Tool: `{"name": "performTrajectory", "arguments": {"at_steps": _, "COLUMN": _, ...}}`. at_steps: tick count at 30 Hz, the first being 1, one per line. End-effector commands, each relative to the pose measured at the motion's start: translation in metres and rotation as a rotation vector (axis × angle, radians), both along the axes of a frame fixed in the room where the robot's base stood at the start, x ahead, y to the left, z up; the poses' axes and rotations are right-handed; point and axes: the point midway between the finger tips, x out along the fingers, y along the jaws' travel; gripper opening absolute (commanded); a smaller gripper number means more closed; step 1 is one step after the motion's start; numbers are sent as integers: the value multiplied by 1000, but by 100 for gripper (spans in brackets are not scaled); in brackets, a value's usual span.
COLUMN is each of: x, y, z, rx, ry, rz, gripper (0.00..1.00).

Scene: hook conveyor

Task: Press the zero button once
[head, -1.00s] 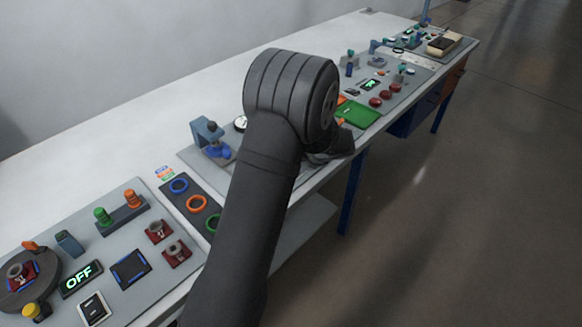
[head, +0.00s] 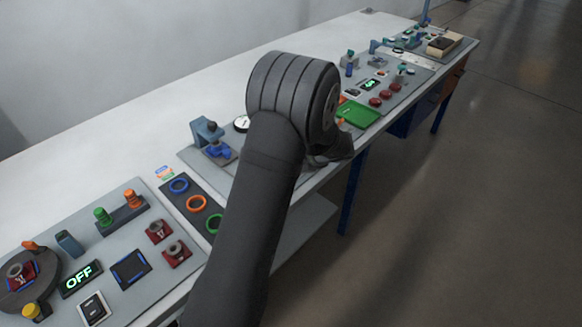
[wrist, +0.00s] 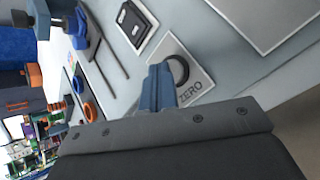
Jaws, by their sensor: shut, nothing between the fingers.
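The zero button (wrist: 181,66) is a dark round button on a light plate (wrist: 200,80) marked ZERO, in the upper middle of the wrist view. My gripper (wrist: 158,72) has its blue fingers shut with nothing between them. Its fingertips are just left of the button and partly overlap it in the picture; I cannot tell whether they touch it. In the head view my arm hides the button and the gripper.
A light switch plate (wrist: 135,22) lies beside the zero plate. A grey flat plate (wrist: 262,18) is to the right. In the head view, a blue clamp-like fixture (head: 207,130) and a dark strip with coloured rings (head: 196,202) lie left of my arm.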

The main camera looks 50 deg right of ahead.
Motion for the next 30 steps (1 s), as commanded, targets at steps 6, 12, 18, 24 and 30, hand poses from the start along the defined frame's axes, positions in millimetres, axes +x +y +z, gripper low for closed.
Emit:
{"name": "performTrajectory", "arguments": {"at_steps": 6, "x": 0, "y": 0, "z": -3, "rx": 0, "ry": 0, "rz": 0, "gripper": 0}}
{"name": "performTrajectory", "arguments": {"at_steps": 12, "x": 0, "y": 0, "z": -3, "rx": 0, "ry": 1, "rz": 1, "gripper": 0}}
{"name": "performTrajectory", "arguments": {"at_steps": 18, "x": 0, "y": 0, "z": -1, "rx": 0, "ry": 1, "rz": 1, "gripper": 0}}
{"name": "performTrajectory", "arguments": {"at_steps": 24, "x": 0, "y": 0, "z": 9, "rx": -1, "ry": 1, "rz": 0, "gripper": 0}}
{"name": "performTrajectory", "arguments": {"at_steps": 30, "x": 0, "y": 0, "z": 14, "rx": -1, "ry": 1, "rz": -1, "gripper": 0}}
